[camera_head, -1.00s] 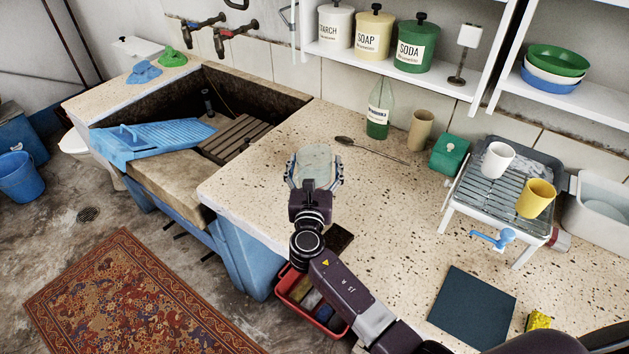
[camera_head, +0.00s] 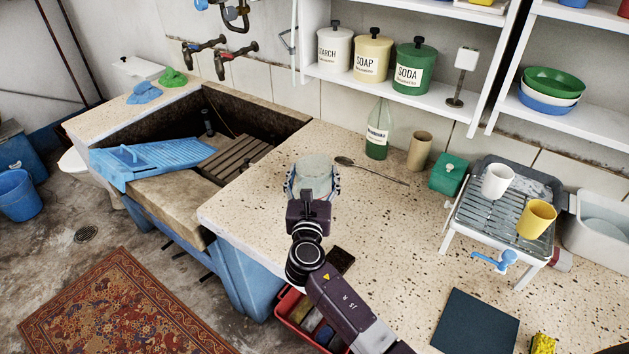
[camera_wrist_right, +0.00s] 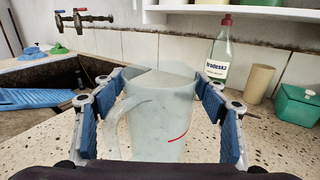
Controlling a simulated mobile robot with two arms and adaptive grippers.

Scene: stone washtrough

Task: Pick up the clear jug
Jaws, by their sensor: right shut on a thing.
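The clear jug (camera_head: 313,168) is near the back of the speckled counter (camera_head: 390,225), close to the basin's right edge. My right gripper (camera_head: 312,183) reaches it from the front, with its fingers on both sides of the jug. In the right wrist view the jug (camera_wrist_right: 160,108) is upright between the blue finger pads of the right gripper (camera_wrist_right: 163,110), its handle on the left. The gripper is shut on it. The jug's base is hidden, so I cannot tell whether it touches the counter. My left gripper is not in view.
A green-filled bottle (camera_head: 377,135), a long spoon (camera_head: 370,170) and a beige cup (camera_head: 419,151) are behind and right of the jug. The stone basin (camera_head: 265,103) with a blue washboard (camera_head: 150,163) lies left. A rack (camera_head: 470,215) with cups stands right.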

